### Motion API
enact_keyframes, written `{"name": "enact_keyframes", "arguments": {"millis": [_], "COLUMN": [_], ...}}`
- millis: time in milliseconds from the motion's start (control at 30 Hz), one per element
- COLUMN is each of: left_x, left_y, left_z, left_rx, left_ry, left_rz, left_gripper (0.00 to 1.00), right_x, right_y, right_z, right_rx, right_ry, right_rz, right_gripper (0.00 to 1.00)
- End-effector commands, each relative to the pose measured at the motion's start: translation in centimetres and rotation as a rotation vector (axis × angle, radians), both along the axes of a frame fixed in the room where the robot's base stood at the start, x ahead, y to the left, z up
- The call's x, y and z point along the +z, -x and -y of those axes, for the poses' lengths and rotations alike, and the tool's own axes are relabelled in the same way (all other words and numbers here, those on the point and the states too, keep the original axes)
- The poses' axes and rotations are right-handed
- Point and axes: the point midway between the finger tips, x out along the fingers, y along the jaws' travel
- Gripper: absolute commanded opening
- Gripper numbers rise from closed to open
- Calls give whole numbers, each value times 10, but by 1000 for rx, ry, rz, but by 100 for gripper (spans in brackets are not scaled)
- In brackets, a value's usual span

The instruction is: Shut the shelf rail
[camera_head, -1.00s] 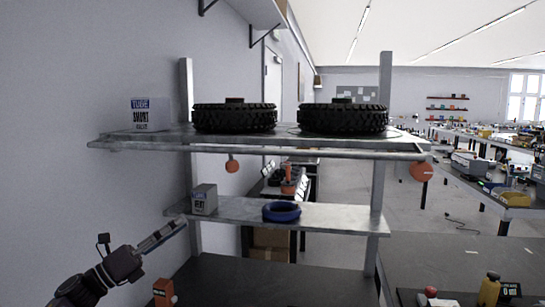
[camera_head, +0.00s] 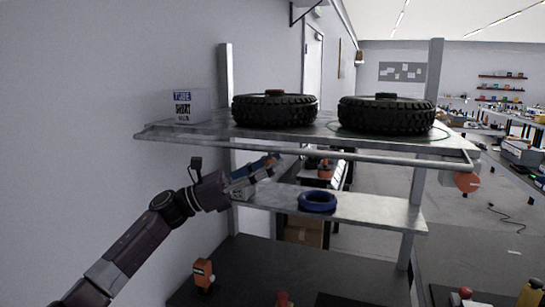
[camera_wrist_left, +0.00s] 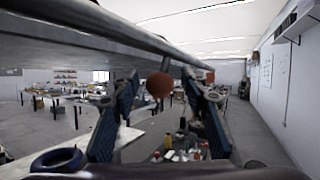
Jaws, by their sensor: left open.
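The shelf rail (camera_head: 300,153) is a thin metal bar along the front of the upper shelf (camera_head: 330,132), set off from the board's edge. It also shows in the left wrist view (camera_wrist_left: 125,25), slanting across the top. A round orange knob (camera_head: 467,182) hangs at its right end. My left gripper (camera_head: 273,160) is just below the rail, left of its middle, open and empty. In the left wrist view its blue-padded fingers (camera_wrist_left: 158,100) are spread, with an orange ball-shaped knob (camera_wrist_left: 160,85) seen between them. Contact with the knob or rail cannot be told.
A blue ring (camera_head: 317,201) lies on the lower shelf (camera_head: 375,210). A wall is close on the left. A dark bench top (camera_head: 330,270) with small items lies below.

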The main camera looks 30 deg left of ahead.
Motion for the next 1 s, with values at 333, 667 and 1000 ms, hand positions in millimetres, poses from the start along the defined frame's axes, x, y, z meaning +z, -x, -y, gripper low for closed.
{"name": "enact_keyframes", "arguments": {"millis": [333, 667, 1000], "left_x": [1, 1, 1], "left_y": [-2, -2, -2], "left_z": [2, 2, 2], "left_rx": [0, 0, 1], "left_ry": [1, 1, 1], "left_rz": [-1, -1, -4], "left_gripper": [39, 3, 0], "right_x": [2, 2, 2], "right_y": [0, 0, 0], "right_z": [3, 4, 4], "right_rx": [2, 3, 3], "right_ry": [3, 4, 4], "right_rz": [1, 1, 1], "right_gripper": [54, 54, 54]}}
